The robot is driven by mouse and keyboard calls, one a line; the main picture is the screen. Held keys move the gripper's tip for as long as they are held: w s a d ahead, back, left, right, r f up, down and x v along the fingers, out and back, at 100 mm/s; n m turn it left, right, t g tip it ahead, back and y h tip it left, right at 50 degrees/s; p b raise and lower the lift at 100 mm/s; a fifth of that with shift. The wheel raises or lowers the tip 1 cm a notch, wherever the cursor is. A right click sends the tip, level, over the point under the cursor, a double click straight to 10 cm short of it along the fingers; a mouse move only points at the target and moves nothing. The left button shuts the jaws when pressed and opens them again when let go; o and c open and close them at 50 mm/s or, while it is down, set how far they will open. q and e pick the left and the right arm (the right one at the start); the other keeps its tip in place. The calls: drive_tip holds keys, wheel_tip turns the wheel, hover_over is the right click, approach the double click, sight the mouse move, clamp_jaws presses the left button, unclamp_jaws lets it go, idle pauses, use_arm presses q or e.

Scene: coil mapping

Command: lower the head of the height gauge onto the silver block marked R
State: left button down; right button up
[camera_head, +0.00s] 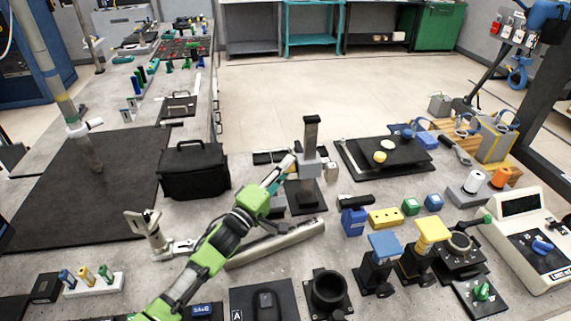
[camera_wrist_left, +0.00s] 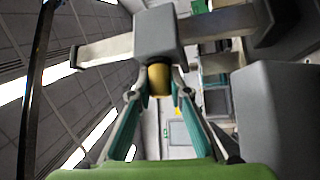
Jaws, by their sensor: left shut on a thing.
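The height gauge stands upright mid-table, with a dark column (camera_head: 311,132) and a grey head (camera_head: 309,168) partway up it. In the left wrist view the head (camera_wrist_left: 158,32) is a grey box with a brass-coloured knob (camera_wrist_left: 159,78). My left gripper (camera_head: 289,164) comes from the left. Its teal fingers (camera_wrist_left: 160,88) are shut on this knob. A grey block (camera_head: 303,193) shows below the head, above the dark base; a small pale block (camera_head: 332,171) stands to the right. I cannot read an R on either. My right gripper is not in view.
A black case (camera_head: 193,172) stands to the left of the gauge. A long grey bar (camera_head: 275,243) lies in front, under my left arm. A black plate (camera_head: 385,155) with yellow pieces is at the right. Blue and yellow stands (camera_head: 384,246) fill the front right.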

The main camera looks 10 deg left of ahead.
use_arm(q)
drive_tip(key=shift+f, duration=0.3)
drive_tip(key=c, duration=1.9)
unclamp_jaws()
drive_tip(key=shift+r, duration=0.1)
wheel_tip(320, 180, up, 10)
drive_tip(key=shift+w+r, duration=0.1)
drive_tip(key=shift+r, duration=0.05)
drive_tip(key=shift+f, duration=0.25)
drive_tip(key=shift+p+v, duration=2.4)
drive_tip(key=shift+v, duration=5.65)
